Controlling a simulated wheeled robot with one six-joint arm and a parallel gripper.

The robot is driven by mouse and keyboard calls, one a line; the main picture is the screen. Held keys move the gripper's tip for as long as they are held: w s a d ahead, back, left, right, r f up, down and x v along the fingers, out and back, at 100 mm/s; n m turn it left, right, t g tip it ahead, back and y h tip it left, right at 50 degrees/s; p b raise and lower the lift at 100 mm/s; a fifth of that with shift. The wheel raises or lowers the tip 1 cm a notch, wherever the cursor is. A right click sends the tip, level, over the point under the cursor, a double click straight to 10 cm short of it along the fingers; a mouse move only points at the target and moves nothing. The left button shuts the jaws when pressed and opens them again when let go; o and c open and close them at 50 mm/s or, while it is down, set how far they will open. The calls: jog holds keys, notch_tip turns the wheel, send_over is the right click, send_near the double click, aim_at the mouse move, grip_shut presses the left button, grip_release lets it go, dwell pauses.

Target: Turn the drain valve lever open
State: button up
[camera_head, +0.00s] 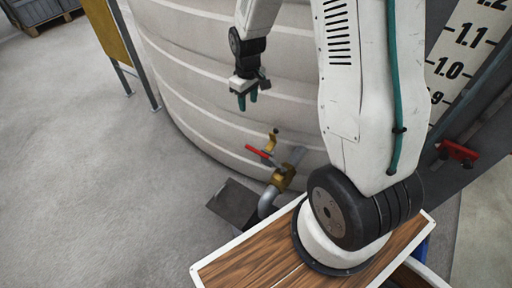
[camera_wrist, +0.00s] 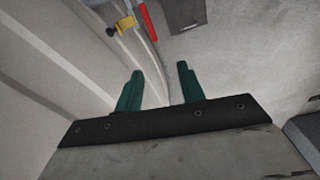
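The drain valve has a red lever (camera_head: 262,156) on a brass body (camera_head: 283,178) low on the side of the big pale tank. In the head view the lever points left and slightly up, away from the body. In the wrist view the red lever (camera_wrist: 147,20) and a brass part (camera_wrist: 126,24) show at the top edge, partly cut off. My gripper (camera_head: 247,100) is above the valve, beside the tank wall, apart from the lever. Its two green fingers (camera_wrist: 158,82) are spread with nothing between them.
The ribbed tank (camera_head: 200,75) stands close behind the valve. A grey pipe (camera_head: 268,203) bends down below the valve, next to a dark box or plate (camera_head: 234,203) on the floor. A second red handle (camera_head: 458,152) is at the right. Open concrete floor (camera_head: 90,170) lies left.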

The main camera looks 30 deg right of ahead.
send_over(256, 150)
jog(key=a, duration=0.1)
notch_tip(256, 150, down, 14)
jog(key=shift+n, duration=0.6)
jog(key=f, duration=0.9)
jog(key=d+f, duration=0.1)
jog(key=f, duration=0.4)
jog(key=shift+s+f, duration=0.1)
grip_shut()
